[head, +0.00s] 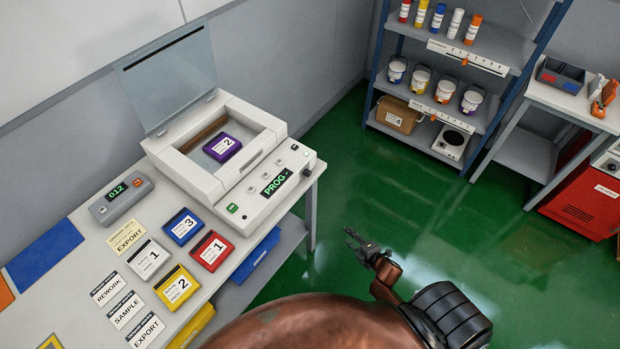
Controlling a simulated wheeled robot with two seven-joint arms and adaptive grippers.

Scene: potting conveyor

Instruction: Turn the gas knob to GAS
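No knob marked GAS can be read in the head view. The white machine (215,190) on the left bench has a dark knob (307,171) at its right corner, beside a display reading PROG (276,183). A grey unit (608,163) with a small dark control stands above a red cabinet (585,200) and is cut by the right edge. My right gripper (351,238) is over the green floor right of the bench, touching nothing; its fingertips look apart and empty. My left gripper is not in view.
The white machine's clear lid is up, with a purple cartridge (222,147) inside. Several cartridges and label cards lie on the bench (90,255). A blue-framed shelf (440,125) holds tubs and bottles. A side table (556,98) stands right. The green floor (420,220) between is clear.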

